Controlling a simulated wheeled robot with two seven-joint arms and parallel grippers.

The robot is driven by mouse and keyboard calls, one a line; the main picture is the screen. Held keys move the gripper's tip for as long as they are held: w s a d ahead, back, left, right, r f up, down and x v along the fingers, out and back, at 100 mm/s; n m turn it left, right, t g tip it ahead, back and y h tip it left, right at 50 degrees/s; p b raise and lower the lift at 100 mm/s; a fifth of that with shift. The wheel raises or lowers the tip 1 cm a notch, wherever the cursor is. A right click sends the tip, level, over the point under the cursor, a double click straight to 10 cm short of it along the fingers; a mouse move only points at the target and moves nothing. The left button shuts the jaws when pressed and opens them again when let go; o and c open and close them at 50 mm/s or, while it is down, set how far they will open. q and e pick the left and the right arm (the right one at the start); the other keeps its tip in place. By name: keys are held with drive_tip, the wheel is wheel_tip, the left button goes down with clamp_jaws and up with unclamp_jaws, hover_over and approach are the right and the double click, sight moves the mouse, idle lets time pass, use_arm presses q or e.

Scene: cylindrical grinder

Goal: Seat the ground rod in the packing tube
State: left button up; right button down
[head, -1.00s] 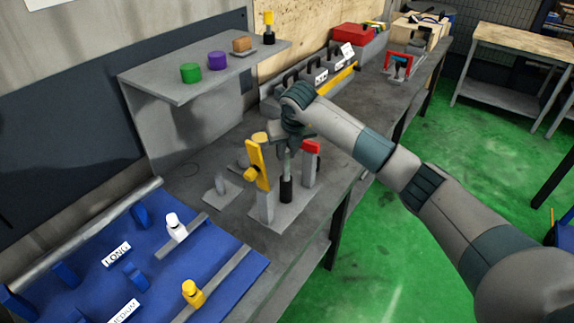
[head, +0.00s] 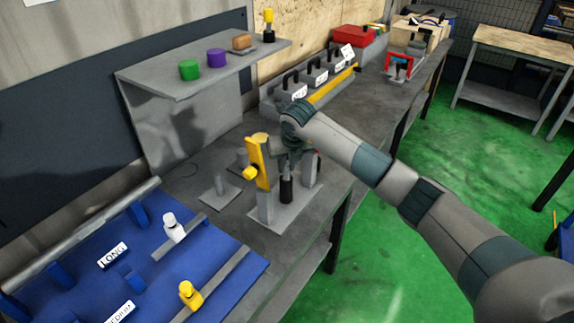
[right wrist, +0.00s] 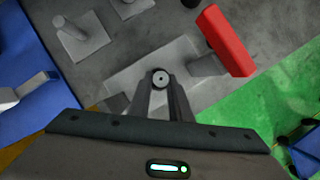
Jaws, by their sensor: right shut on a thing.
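My right gripper (head: 291,150) is shut on a slim grey rod, seen end-on with a small centre hole in the right wrist view (right wrist: 160,78). The rod is upright, directly above a black upright cylinder (head: 286,190), possibly the packing tube. My fingers hide most of the rod, so I cannot tell whether its lower end is inside the cylinder. The cylinder stands on a grey base plate (head: 290,218) between a yellow arm (head: 259,163) on one post and a red-topped post (head: 310,173). The red block (right wrist: 226,40) shows clearly in the right wrist view. My left gripper is not in view.
A grey peg stand (head: 219,187) is left of the fixture. A blue tray (head: 220,262) labelled LONG and MEDIUM lies at lower left, holding a white fitting (head: 173,228) and a yellow one (head: 189,294). A shelf (head: 165,85) with coloured caps is above. Black-handled boxes (head: 308,82) stand behind.

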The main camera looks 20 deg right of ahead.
drive_tip(key=shift+f+b, duration=0.3)
drive_tip(key=c, duration=1.6)
unclamp_jaws()
drive_tip(key=shift+r, duration=0.1)
drive_tip(key=shift+r+p, duration=0.7)
drive_tip(key=shift+p, duration=0.05)
drive_tip(key=b+v, duration=0.4)
drive_tip(key=v, duration=0.7)
drive_tip(key=shift+s+r, duration=0.25)
drive_tip(key=shift+s, duration=0.05)
